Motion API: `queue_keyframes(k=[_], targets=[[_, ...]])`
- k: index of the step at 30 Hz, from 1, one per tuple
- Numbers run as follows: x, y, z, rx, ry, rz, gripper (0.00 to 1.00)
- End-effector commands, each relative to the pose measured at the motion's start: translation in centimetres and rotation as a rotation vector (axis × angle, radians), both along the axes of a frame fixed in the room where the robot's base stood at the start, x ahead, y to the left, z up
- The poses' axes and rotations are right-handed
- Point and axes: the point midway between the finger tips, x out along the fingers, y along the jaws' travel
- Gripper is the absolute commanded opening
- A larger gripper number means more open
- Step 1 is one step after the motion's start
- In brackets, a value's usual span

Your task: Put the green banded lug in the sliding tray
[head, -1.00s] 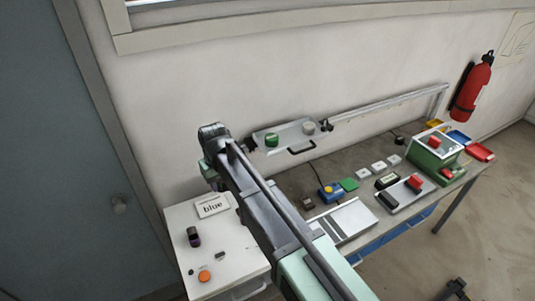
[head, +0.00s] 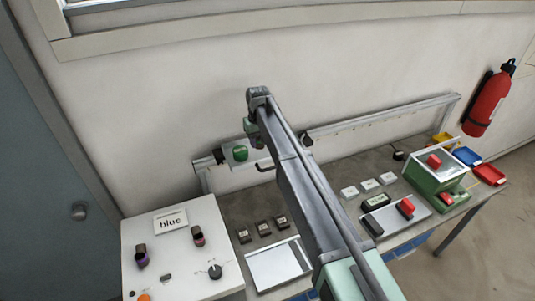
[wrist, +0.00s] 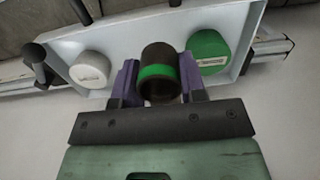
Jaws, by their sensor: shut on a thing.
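My gripper (wrist: 160,88) is shut on the green banded lug (wrist: 160,58), a dark cylinder with a bright green band, held between two purple fingers. In the wrist view the lug appears in front of the sliding tray (wrist: 120,35), a pale shallow tray on a rail. Whether the lug touches the tray I cannot tell. A white round piece (wrist: 90,68) and a green round piece (wrist: 208,50) sit in the tray on either side of the lug. In the head view my gripper (head: 252,135) is by the tray, and my arm hides the tray's right part.
The white table (head: 190,285) holds a "blue" card (head: 171,222), a purple-banded dark cylinder (head: 141,257) and a red-banded one (head: 198,236). The bench holds several small blocks, a metal plate (head: 278,265) and a green box (head: 435,178). The rail (head: 390,115) runs along the wall.

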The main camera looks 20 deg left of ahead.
Motion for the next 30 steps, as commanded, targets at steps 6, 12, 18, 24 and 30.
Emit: queue_keyframes(k=[6,12,18,24,30], targets=[[0.0,0.0,-2.8,0.000,0.000,-0.001,0.14],[0.0,0.0,-6.6,0.000,0.000,0.000,0.14],[0.0,0.0,-6.5,0.000,0.000,-0.001,0.09],[0.0,0.0,-7.0,0.000,0.000,-0.001,0.10],[0.0,0.0,-6.9,0.000,0.000,-0.001,0.49]])
